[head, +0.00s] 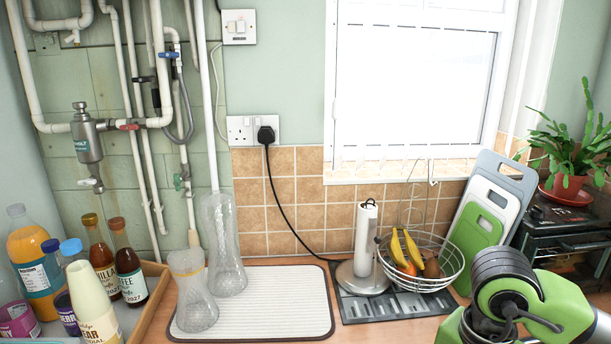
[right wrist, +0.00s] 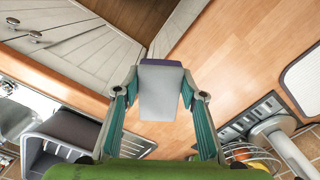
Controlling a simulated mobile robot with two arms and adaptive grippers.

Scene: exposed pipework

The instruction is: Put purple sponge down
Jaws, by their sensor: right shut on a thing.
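The sponge (right wrist: 160,92) shows in the right wrist view as a light grey block with a purple strip along its far edge. My right gripper (right wrist: 160,78) is shut on it, with one teal-padded finger on each side. Wooden worktop lies behind the sponge in that view; I cannot tell whether the sponge touches it. In the head view my right arm comes in at the lower right, but its fingers and the sponge are out of the picture. My left gripper is in neither view.
Bare worktop (right wrist: 235,45) shows beside the gripper, with its front edge above cabinet fronts (right wrist: 95,35). A ribbed mat (head: 290,300) holds two clear vessels. A paper towel stand (head: 365,250), wire fruit basket (head: 440,270) and bottle tray (head: 150,300) stand nearby.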

